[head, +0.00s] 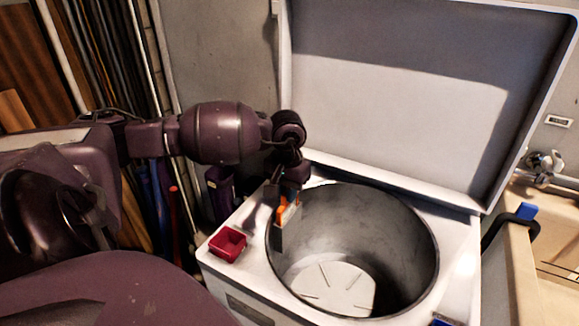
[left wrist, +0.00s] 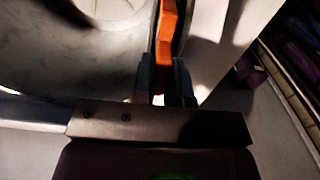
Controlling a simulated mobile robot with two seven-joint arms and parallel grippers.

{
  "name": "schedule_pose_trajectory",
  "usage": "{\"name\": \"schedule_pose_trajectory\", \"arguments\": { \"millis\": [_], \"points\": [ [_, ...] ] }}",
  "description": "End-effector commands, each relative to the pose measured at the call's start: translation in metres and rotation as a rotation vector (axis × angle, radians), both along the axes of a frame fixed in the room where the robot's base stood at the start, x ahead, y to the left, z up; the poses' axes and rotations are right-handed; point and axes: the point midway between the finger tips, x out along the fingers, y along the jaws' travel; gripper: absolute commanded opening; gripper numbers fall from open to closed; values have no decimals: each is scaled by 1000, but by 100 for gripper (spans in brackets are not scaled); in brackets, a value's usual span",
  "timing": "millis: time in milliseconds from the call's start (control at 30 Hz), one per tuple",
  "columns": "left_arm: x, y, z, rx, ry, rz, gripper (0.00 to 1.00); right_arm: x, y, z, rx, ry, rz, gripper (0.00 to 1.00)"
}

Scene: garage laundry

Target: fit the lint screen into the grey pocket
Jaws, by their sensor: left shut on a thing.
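My left gripper (head: 289,196) points down at the left rim of the open washer drum. It is shut on the orange lint screen (head: 282,211). In the left wrist view the orange screen (left wrist: 166,35) runs straight out from between the fingertips (left wrist: 165,80). A flat grey piece (head: 278,238) shows just below the orange part, at the drum's left inner wall. I cannot tell whether it is the grey pocket or part of the screen, or whether the two are engaged. My right gripper is in neither view.
The white washer (head: 245,282) has its lid (head: 400,100) raised behind the drum (head: 410,240). A small red bin (head: 228,244) stands on the washer's left top. A sink (head: 545,280) with a tap is at the right. Long boards and poles lean at the left.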

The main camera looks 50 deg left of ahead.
Motion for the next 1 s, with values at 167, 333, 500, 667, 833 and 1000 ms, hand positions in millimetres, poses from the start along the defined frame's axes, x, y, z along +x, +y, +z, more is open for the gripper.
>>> {"name": "schedule_pose_trajectory", "arguments": {
  "millis": [167, 333, 500, 667, 833, 1000],
  "points": [
    [0, 0, -13, 0, 2, -1, 0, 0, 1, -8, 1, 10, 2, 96],
    [0, 0, -21, 0, 2, 0, 0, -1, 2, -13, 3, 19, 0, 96],
    [0, 0, -25, 1, 1, 0, 0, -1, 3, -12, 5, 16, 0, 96],
    [0, 0, -26, 0, 0, 0, 0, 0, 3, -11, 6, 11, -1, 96],
    [0, 0, -26, 0, -1, 0, 0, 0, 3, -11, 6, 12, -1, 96],
    [0, 0, -26, 0, -1, 0, 25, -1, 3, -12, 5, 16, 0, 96]
  ]
}}
